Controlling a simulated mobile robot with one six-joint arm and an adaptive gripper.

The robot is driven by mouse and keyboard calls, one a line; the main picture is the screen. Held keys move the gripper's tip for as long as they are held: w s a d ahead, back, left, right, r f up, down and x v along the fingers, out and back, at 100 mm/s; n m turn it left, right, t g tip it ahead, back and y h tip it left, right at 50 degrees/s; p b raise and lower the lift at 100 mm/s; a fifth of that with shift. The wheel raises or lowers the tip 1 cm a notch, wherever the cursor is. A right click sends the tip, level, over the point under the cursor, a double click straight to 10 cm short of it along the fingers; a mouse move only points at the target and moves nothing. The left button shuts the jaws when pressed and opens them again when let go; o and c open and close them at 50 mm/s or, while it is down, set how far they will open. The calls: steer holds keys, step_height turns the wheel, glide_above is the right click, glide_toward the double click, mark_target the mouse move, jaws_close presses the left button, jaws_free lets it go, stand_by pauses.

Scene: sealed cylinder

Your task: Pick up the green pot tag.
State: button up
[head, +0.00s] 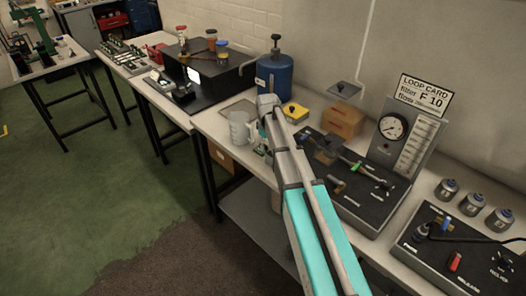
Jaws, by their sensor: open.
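My arm reaches from the bottom across the bench, and my gripper (263,146) points down beside a clear measuring jug (239,129). The gripper is small and partly behind my arm; it is open, and I see nothing held in it. I cannot pick out a green pot tag for certain. A small bright green piece (356,167) shows on the black flow panel (345,205), right of my gripper and apart from it. It looks like part of the panel's pipework. Anything under or behind my arm is hidden.
A gauge board (405,130) stands behind the panel. Several grey pots (471,204) stand at the right. The green floor (110,190) is open at left.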

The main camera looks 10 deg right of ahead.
steer(key=shift+c, duration=0.3)
jaws_close()
steer(key=shift+r, duration=0.2)
stand_by(0.4)
steer(key=shift+r+p, duration=0.4)
steer(key=shift+p, duration=0.15)
steer(key=w+d, duration=0.1)
steer(key=w, duration=0.1)
steer(key=w+d, duration=0.1)
steer(key=shift+w+d+r+p, duration=0.2)
steer(key=shift+d+r+p, duration=0.1)
steer(key=shift+p, duration=0.05)
step_height(320, 180, up, 13)
steer(key=p, duration=1.3)
steer(key=shift+s, duration=0.15)
steer(key=shift+a+r, duration=0.1)
